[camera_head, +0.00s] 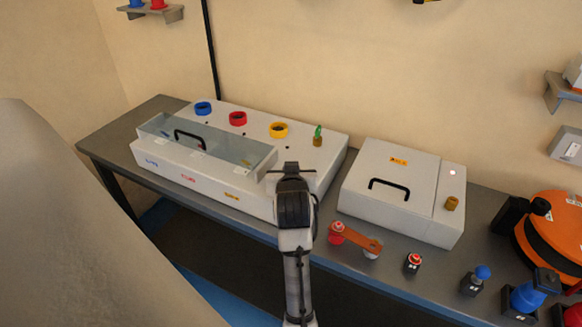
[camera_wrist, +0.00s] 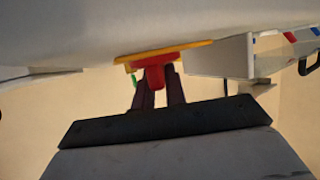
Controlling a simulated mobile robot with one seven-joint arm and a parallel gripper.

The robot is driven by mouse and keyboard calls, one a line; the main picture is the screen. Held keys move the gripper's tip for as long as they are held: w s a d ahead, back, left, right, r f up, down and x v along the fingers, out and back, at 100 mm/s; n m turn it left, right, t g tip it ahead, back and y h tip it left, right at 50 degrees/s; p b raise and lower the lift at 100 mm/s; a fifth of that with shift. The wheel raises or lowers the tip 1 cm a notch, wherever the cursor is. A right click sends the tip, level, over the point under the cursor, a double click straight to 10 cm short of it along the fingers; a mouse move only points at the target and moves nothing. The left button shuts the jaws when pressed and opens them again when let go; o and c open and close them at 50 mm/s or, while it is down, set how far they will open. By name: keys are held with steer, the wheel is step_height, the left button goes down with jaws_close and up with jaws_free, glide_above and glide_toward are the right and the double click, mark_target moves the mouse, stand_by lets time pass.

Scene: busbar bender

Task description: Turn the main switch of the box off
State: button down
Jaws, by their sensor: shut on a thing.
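The main switch is a red knob (camera_wrist: 155,72) on a yellow plate (camera_wrist: 180,50), seen in the wrist view. The dark fingers of my gripper (camera_wrist: 158,90) are shut on the red knob. In the head view my gripper (camera_head: 291,170) is at the front right part of the long white box (camera_head: 318,165). The switch is hidden there behind my gripper and wrist. The knob's exact turn angle cannot be told.
The long box carries a clear cover with a black handle (camera_head: 190,139), blue, red and yellow rings, and a green-topped part (camera_head: 318,135). A second white box (camera_head: 387,173) stands to the right.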

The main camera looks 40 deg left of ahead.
steer(key=n+g+y, duration=0.2)
steer(key=n+g, duration=0.1)
steer(key=shift+w+d+n+y+p, duration=0.15)
steer(key=shift+n+y+p, duration=0.15)
steer(key=shift+p, duration=0.05)
steer(key=n+g+y, duration=0.1)
steer(key=n+g, duration=0.1)
steer(key=g, duration=0.1)
steer(key=shift+n+b, duration=0.35)
steer(key=shift+n, duration=0.05)
steer(key=n+g+b, duration=0.2)
steer(key=n+g, duration=0.2)
steer(key=g, duration=0.1)
steer(key=shift+y, duration=0.3)
steer(key=shift+n+g+b, duration=0.5)
steer(key=shift+n+g, duration=0.4)
steer(key=shift+g, duration=0.2)
steer(key=c, duration=1.4)
jaws_free()
steer(key=shift+c, duration=0.2)
